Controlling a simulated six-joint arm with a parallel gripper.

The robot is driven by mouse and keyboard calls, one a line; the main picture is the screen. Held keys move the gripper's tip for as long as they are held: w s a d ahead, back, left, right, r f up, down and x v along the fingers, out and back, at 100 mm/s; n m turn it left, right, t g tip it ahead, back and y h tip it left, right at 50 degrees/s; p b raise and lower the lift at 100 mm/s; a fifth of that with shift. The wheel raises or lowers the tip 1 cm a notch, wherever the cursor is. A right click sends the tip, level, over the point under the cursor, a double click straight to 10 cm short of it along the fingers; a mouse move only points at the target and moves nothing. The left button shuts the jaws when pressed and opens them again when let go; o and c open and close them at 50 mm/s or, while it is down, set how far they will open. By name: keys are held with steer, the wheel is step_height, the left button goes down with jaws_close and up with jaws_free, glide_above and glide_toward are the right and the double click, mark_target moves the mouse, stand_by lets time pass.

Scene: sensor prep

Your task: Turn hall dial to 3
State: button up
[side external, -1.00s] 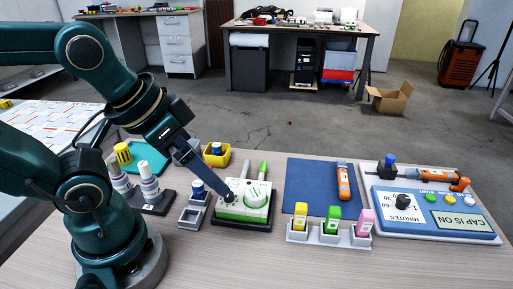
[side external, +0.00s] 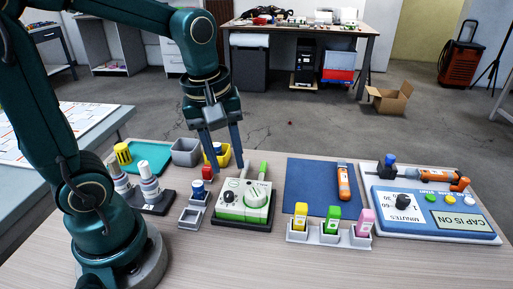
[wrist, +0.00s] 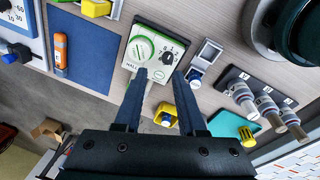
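The white-and-green hall unit (side external: 243,213) sits on a dark base mid-table. Its small dark dial (side external: 229,197) is on the left of its top, beside a larger round green-and-white knob (side external: 257,196). In the wrist view the dial (wrist: 168,57) has numbers around it, and a HALL label is near the unit's edge; which number the dial points at is too small to tell. My gripper (side external: 227,168) is open and empty, above and behind the unit, pointing down. In the wrist view its two fingers (wrist: 160,75) are apart, with the dial beyond their tips. Nothing is between them.
To the right are a blue mat (side external: 307,185), several coloured-capped blocks and a timer panel (side external: 437,214).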

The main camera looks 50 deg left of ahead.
mark_target(228, 193)
steer(key=shift+w+a+f+n+g, duration=0.2)
steer(key=shift+a+f+n+g, duration=0.1)
steer(key=shift+f, duration=0.3)
steer(key=shift+w+a+f+n+g, duration=0.2)
steer(key=shift+f+g, duration=0.1)
steer(key=shift+f, duration=0.3)
steer(key=shift+a+f, duration=0.15)
steer(key=shift+f, duration=0.2)
steer(key=shift+s+f+g, duration=0.15)
steer(key=shift+f+g, duration=0.15)
steer(key=shift+f, duration=2.4)
jaws_close()
